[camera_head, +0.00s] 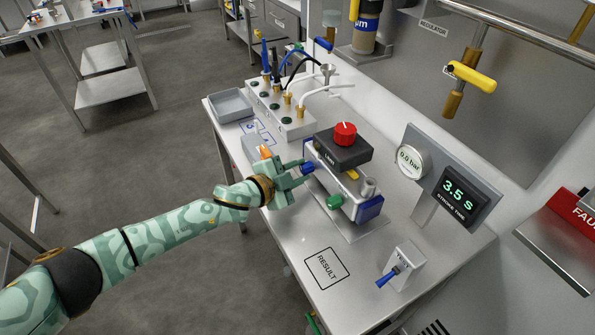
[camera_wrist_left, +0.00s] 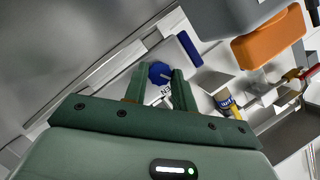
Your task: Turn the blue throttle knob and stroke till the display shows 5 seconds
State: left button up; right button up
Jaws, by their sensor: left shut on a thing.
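The blue throttle knob (camera_head: 307,168) sticks out of the near left side of the grey valve unit (camera_head: 345,192). My left gripper (camera_head: 303,171) is shut on this knob, with one finger on either side. In the left wrist view the knob (camera_wrist_left: 160,73) shows between the two green fingers, with a pale pointer mark on its face. The display (camera_head: 459,201) reads 3.5 s above the words STROKE TIME. A small box with a blue lever (camera_head: 387,276) stands at the front right of the bench. My right gripper is not in view.
A red knob (camera_head: 345,131) on a black box sits above the valve unit, and a green knob (camera_head: 334,201) is at its near side. The gauge (camera_head: 409,161) reads 0.0 bar. A manifold with hoses (camera_head: 281,107) stands behind. The RESULT square (camera_head: 327,268) is empty.

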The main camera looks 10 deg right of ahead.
pick_arm(q)
jog(key=n+p, duration=0.1)
jog(key=p, duration=0.1)
jog(key=shift+r+g+p, duration=0.35)
jog(key=shift+g+p, duration=0.05)
jog(key=shift+w+f+n+g+p, duration=0.15)
jog(key=shift+n+g+p, duration=0.45)
jog(key=shift+n, duration=0.4)
jog(key=shift+a+n+g, duration=0.15)
jog(key=shift+n+g, duration=0.35)
jog(key=shift+n, duration=0.5)
jog(key=shift+f+h, duration=0.1)
jog(key=shift+h, duration=0.2)
jog(key=o, duration=1)
